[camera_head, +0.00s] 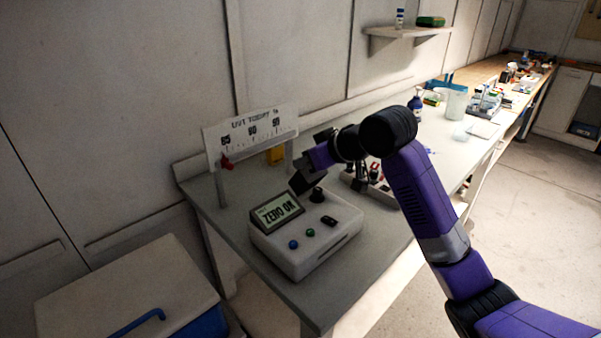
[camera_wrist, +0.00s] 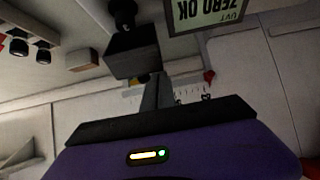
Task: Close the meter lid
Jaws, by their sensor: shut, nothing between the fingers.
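The meter (camera_head: 304,250) is a white box with a tilted display reading "ZERO" on the grey bench; the display (camera_wrist: 207,12) shows upside down at the top of the wrist view. A black round piece (camera_head: 317,195) stands on top of the meter beside the display, and it also shows in the wrist view (camera_wrist: 122,12). I cannot make out whether this is the lid or its well, nor how the lid stands. My gripper (camera_head: 299,183) is shut and empty, just behind the display and close to the black piece. The dark fingertips (camera_wrist: 132,50) also show in the wrist view; contact cannot be told.
A white scale board (camera_head: 251,133) with a red pointer stands on posts behind the meter. A box with several knobs (camera_head: 372,186) lies to the right, partly behind my arm. Bottles and beakers (camera_head: 456,104) stand farther along the bench. A white-lidded bin (camera_head: 125,290) is at lower left.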

